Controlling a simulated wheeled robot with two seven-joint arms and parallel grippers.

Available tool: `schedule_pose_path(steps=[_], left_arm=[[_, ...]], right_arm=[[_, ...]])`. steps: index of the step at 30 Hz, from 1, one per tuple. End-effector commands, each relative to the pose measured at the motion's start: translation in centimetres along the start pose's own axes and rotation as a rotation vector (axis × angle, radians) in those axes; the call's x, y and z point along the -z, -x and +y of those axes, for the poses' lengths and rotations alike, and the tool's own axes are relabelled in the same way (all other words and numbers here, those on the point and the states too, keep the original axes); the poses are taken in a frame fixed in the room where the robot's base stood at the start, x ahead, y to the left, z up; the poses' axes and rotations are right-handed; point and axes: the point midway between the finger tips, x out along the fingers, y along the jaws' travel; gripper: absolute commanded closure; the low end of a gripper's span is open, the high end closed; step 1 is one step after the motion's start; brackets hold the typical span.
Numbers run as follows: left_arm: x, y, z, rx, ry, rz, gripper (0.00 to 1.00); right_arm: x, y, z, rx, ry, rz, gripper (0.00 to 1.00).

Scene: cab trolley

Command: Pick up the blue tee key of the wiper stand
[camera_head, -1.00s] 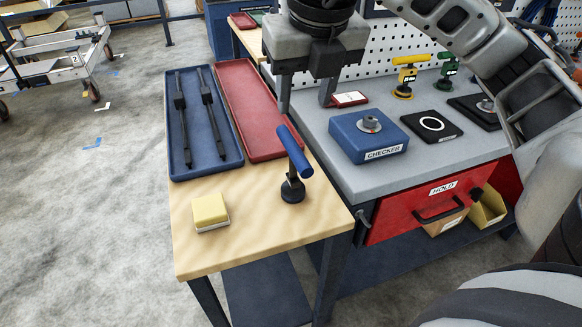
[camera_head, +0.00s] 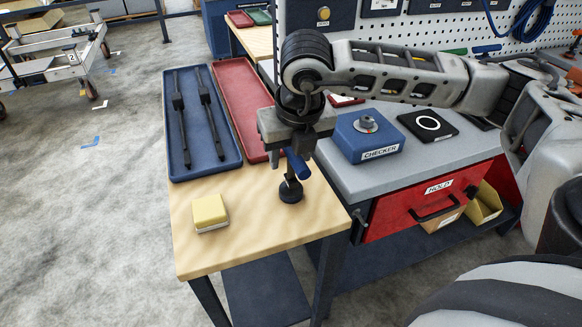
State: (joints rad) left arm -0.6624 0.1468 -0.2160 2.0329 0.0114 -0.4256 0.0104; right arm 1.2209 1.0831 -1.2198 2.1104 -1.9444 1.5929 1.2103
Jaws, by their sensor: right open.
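The blue tee key (camera_head: 299,166) stands upright in a small dark round base (camera_head: 291,191) on the wooden table (camera_head: 260,227). My right gripper (camera_head: 288,150) is over the key, pointing down, open. Its body hides the upper part of the blue crossbar; only the near end of the bar and the dark shaft show. One finger comes down to the left of the bar; the other is hard to make out. I cannot tell whether either finger touches the key. My left gripper is not in view.
A blue tray (camera_head: 172,150) with two wiper arms and a red tray (camera_head: 235,85) lie behind. A yellow sponge (camera_head: 210,212) sits at the front left. A blue checker box (camera_head: 366,140) stands on the grey bench to the right. The table front is clear.

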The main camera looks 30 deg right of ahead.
Motion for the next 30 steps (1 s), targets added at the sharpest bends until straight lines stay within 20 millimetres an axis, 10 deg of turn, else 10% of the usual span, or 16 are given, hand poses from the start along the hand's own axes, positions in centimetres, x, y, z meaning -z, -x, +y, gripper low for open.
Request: schedule_pose_path(steps=[5,11,23,30], left_arm=[[0.3,-0.2,0.0,0.002,0.004,0.007,1.00],[0.3,-0.2,-0.1,0.003,0.004,0.006,1.00],[0.1,-0.2,-0.1,0.003,0.002,0.003,1.00],[-0.9,-0.5,-0.1,-0.001,0.002,-0.007,1.00]], right_arm=[[0.0,0.0,0.0,0.000,0.000,0.000,0.55],[0.0,0.0,0.0,0.000,0.000,0.000,1.00],[-0.2,0.4,0.0,-0.002,-0.001,-0.003,1.00],[-0.6,3.9,-0.1,-0.003,0.000,-0.008,1.00]])
